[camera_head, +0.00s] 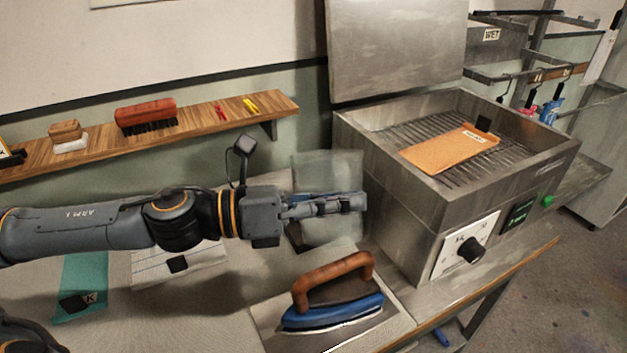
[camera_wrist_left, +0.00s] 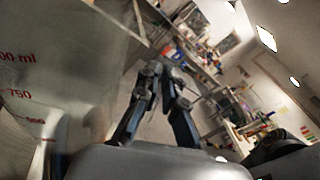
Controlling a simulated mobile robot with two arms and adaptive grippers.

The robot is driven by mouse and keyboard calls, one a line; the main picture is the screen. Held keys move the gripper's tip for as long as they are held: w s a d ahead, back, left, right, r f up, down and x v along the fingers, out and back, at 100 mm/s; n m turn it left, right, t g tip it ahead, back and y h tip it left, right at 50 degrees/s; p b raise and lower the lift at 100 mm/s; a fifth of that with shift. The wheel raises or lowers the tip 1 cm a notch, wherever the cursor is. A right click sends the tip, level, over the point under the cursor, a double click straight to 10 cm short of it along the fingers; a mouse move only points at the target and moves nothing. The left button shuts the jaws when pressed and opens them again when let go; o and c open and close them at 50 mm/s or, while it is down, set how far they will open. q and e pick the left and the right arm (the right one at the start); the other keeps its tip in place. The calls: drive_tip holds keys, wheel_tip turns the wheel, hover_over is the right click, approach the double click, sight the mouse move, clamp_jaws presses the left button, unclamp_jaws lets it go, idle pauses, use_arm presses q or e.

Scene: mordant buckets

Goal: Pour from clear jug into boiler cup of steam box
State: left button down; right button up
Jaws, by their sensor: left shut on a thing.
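The clear jug (camera_head: 312,172) is see-through and stands in front of the steam box's left wall, above the table. My left gripper (camera_head: 350,202) reaches it from the left and is shut on it. In the left wrist view the jug (camera_wrist_left: 50,70) fills the left side, with red volume marks. The liquid level in it cannot be made out. The steam box (camera_head: 400,210) is a grey metal box with its lid (camera_head: 395,45) raised and a slatted grate inside. I cannot pick out the boiler cup. My right gripper is not in view.
An orange labelled piece (camera_head: 450,148) lies on the grate. A blue iron (camera_head: 335,300) with a brown handle stands in front of the jug. A wooden shelf (camera_head: 200,127) with brushes runs along the wall. Teal (camera_head: 85,280) and white (camera_head: 205,262) cloths lie at left.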

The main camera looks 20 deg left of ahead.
use_arm(q)
drive_tip(key=shift+s+d+f+m+b, duration=0.4)
drive_tip(key=shift+s+f+m, duration=0.15)
drive_tip(key=shift+m, duration=0.05)
drive_tip(key=shift+s+d+r+m+p, duration=0.25)
drive_tip(key=shift+m+p, duration=0.15)
drive_tip(key=shift+p, duration=0.45)
drive_tip(key=p, duration=0.2)
drive_tip(key=shift+s+m+p, duration=0.15)
drive_tip(key=shift+m+p, duration=0.15)
drive_tip(key=r+m+p, duration=0.1)
drive_tip(key=p, duration=0.1)
drive_tip(key=s+r+m+p, duration=0.1)
drive_tip(key=r+p, duration=0.1)
drive_tip(key=d+r+m+p, duration=0.1)
drive_tip(key=p, duration=0.2)
drive_tip(key=shift+s+r, duration=0.15)
